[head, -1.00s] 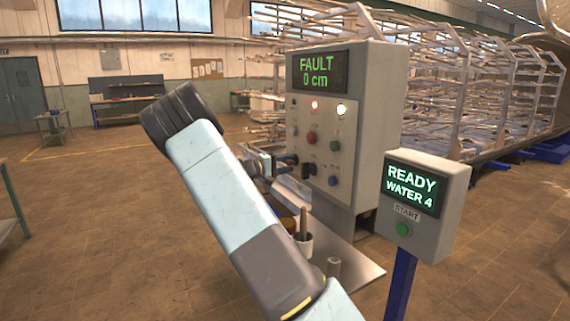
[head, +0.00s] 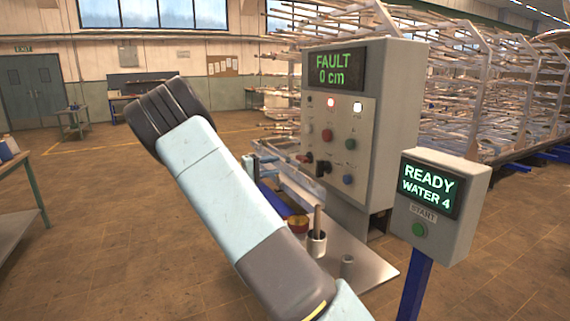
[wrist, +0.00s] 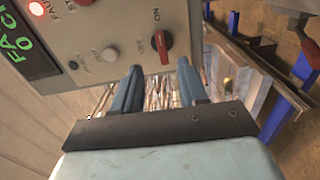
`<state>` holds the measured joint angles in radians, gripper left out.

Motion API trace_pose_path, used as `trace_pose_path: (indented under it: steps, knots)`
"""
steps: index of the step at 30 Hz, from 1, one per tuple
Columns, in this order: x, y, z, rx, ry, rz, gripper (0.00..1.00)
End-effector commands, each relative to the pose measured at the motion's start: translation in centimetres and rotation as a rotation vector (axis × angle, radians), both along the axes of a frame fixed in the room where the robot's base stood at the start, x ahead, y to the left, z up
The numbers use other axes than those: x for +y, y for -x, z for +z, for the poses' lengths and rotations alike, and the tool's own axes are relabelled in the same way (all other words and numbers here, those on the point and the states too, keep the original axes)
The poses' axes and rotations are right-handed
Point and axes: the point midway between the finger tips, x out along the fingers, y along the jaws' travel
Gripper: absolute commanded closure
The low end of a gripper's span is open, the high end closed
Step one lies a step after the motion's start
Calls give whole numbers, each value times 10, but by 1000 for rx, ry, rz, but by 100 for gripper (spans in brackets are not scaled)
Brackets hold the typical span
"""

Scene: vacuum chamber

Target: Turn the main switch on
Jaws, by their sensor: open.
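The main switch looks like the red rotary knob (wrist: 161,46) between ON and OFF marks in the wrist view. In the head view the red knob (head: 323,167) is low on the grey control cabinet's panel (head: 340,130). I cannot tell surely which mark it points to. My gripper (wrist: 160,70) is open, its two blue fingers apart. In the wrist view the knob appears just beyond the fingertips, between them; nothing is held.
The cabinet display (head: 335,69) reads FAULT 0 cm; a red and a white lamp glow. A smaller box (head: 440,205) on a blue post reads READY WATER 4. A cup (head: 317,243) stands on the metal plate below the cabinet. Floor at left is mostly clear.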

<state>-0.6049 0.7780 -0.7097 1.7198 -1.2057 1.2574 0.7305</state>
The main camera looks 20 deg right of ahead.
Motion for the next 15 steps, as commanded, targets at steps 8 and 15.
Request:
trace_pose_path:
  steps: [8,15]
  knots:
    - [18,1,0,0,0,0,57]
    - [18,1,0,0,0,0,57]
